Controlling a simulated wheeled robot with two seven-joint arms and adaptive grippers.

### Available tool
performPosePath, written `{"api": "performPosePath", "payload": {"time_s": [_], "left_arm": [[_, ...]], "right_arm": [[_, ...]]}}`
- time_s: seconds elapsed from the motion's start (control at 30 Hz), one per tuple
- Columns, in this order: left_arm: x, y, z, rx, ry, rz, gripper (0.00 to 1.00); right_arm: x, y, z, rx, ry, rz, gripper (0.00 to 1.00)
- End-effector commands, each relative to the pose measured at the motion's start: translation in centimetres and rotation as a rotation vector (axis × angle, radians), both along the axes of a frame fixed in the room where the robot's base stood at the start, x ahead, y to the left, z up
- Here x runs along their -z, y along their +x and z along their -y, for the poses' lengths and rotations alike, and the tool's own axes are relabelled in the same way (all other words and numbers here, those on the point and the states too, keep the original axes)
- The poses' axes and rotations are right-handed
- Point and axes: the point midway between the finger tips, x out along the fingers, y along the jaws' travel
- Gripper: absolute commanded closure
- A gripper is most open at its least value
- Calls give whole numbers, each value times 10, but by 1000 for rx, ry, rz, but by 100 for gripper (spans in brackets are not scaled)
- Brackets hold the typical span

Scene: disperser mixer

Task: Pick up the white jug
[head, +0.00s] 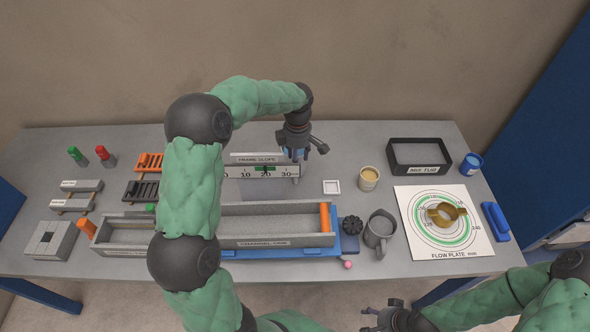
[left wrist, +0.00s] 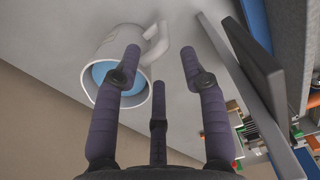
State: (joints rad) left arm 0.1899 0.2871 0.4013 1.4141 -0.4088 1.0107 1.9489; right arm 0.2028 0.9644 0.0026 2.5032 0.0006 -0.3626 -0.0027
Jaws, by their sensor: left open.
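The white jug (left wrist: 112,50) shows in the left wrist view at upper left, with blue contents (left wrist: 104,72) and a handle (left wrist: 156,42). My left gripper (left wrist: 162,58) is open. One finger overlaps the jug's rim in this view, and the handle shows between the fingertips; I cannot tell whether they touch. In the head view my left gripper (head: 298,150) is over the back of the table, behind the scale, and mostly hides the jug; only a little blue shows there. My right gripper (head: 388,318) is at the bottom, in front of the table; its finger opening is unclear.
The frame scale (head: 262,171) stands close in front of the left gripper. A grey channel tank (head: 275,224) lies nearer. To the right are a beige cup (head: 368,179), a grey jug (head: 379,232), a black tray (head: 433,141) and a flow plate (head: 408,205).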

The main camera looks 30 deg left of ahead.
Motion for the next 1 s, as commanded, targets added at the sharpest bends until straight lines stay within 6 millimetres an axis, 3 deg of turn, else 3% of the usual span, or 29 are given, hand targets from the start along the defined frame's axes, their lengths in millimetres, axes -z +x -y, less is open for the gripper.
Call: {"api": "performPosePath", "payload": {"time_s": [0.17, 0.43, 0.67, 1.0], "left_arm": [[12, 0, 0, -1, 0, -1, 57], [50, 0, 0, 0, 0, -1, 57], [64, -1, -1, 0, 0, 0, 57], [107, -4, -4, 0, 0, -1, 57]], "right_arm": [[4, 0, 0, 0, 0, 1, 37], [10, 0, 0, 0, 0, 1, 37], [12, 0, 0, 0, 0, 1, 37], [20, 0, 0, 0, 0, 1, 37]]}}
